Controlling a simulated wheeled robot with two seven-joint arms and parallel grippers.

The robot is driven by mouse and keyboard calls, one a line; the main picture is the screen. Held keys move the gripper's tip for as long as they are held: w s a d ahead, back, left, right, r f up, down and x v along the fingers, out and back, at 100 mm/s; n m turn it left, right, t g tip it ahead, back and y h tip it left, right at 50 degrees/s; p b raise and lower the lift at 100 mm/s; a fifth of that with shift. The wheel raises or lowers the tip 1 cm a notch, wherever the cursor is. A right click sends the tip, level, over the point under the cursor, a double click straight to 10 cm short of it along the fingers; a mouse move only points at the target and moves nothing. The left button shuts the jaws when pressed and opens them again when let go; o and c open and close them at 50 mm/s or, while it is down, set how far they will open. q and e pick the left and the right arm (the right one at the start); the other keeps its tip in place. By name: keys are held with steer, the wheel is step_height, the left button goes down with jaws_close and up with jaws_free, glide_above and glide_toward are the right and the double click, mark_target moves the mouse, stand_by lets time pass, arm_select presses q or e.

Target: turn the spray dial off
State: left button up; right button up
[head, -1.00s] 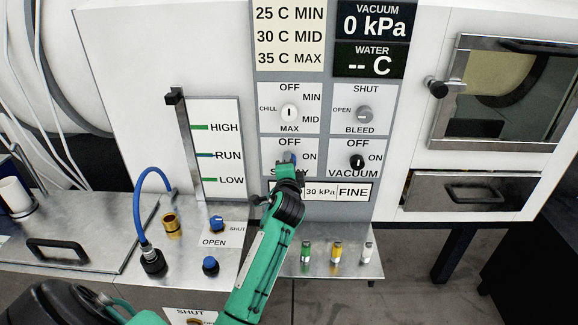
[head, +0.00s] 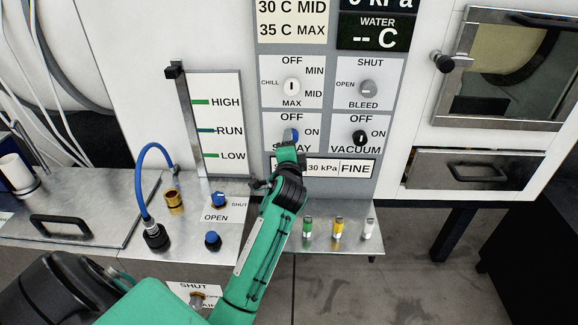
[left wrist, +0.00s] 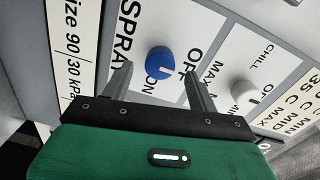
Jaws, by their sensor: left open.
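The blue spray dial (head: 290,134) sits on the white panel between OFF above it and ON to its right. My left gripper (head: 289,152) is just below and in front of it, hiding part of the SPRAY label. In the left wrist view, the dial (left wrist: 159,60) shows between the two open fingers of my left gripper (left wrist: 158,72), with no clear contact. A pale mark on the dial appears on the side towards ON. My right gripper is not in view.
The black vacuum dial (head: 359,138) is right of the spray dial. The chill dial (head: 291,87) and the bleed dial (head: 368,88) are above. A steel shelf (head: 352,241) with several small coloured fittings juts out below. A blue hose (head: 143,190) curves at the left.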

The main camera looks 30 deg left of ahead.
arm_select(q)
steer(key=b+v, duration=0.1)
steer(key=v, duration=0.9)
steer(key=shift+s+b, duration=0.2)
steer(key=shift+b, duration=0.2)
